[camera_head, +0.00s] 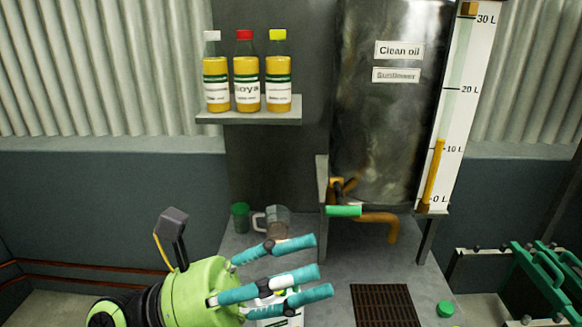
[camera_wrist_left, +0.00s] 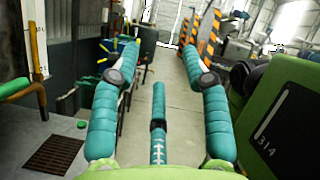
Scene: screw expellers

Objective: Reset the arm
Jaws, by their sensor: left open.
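My left gripper (camera_head: 312,270) reaches in from the lower left in the head view, with its teal fingers pointing right. The fingers are spread apart and nothing shows between them. In the left wrist view the open fingers (camera_wrist_left: 158,62) point out over the grey floor, with a third finger low in the middle. The gripper hangs in front of the grey counter (camera_head: 330,245) and partly hides a white and green labelled item (camera_head: 287,318) below it. My right gripper does not show.
A clean oil tank (camera_head: 390,130) with a green-handled tap (camera_head: 343,211) stands behind, right of the gripper. A jug (camera_head: 277,222) and green cup (camera_head: 240,217) stand on the counter. A green cap (camera_head: 445,308) lies near a drain grate (camera_head: 385,305). Three bottles stand on a shelf (camera_head: 250,117).

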